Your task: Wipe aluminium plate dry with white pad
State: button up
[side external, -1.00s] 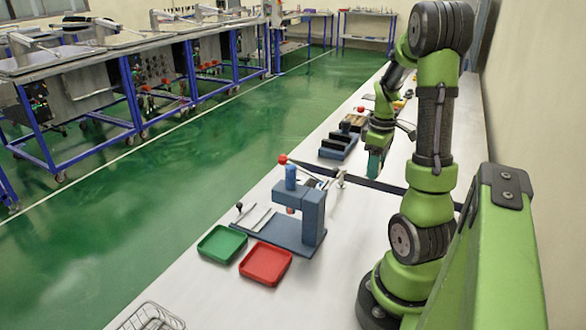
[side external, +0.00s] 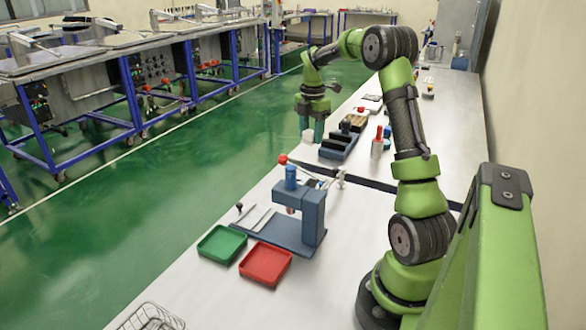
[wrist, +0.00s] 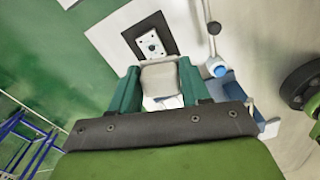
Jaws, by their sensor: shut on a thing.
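My gripper (side external: 312,129) is shut on a white pad (wrist: 160,77). The pad sits between the two green fingers in the wrist view and shows small and pale at the fingertips (side external: 307,137) in the side view. The gripper points down near the bench's left edge, to the left of the dark trays. A light plate with small dark marks (wrist: 150,44), probably the aluminium plate, lies in a dark surround ahead of the fingers in the wrist view. It is apart from the pad. Any wetness on it is too small to tell.
Dark divided trays (side external: 340,145) stand right of my gripper, with a red-topped cylinder (side external: 377,146) beyond. A blue press (side external: 313,212), a green tray (side external: 222,242) and a red tray (side external: 266,263) stand nearer. Bare bench lies right of the press.

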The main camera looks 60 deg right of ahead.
jog(key=w+n, duration=0.2)
jog(key=w, duration=0.1)
send_near(301, 178)
jog(key=shift+f, duration=2.95)
jog(key=shift+a+f, duration=0.3)
jog(key=shift+a, duration=1.15)
jog(key=shift+d, duration=1.5)
notch_tip(301, 178, up, 8)
jog(key=shift+f, duration=0.2)
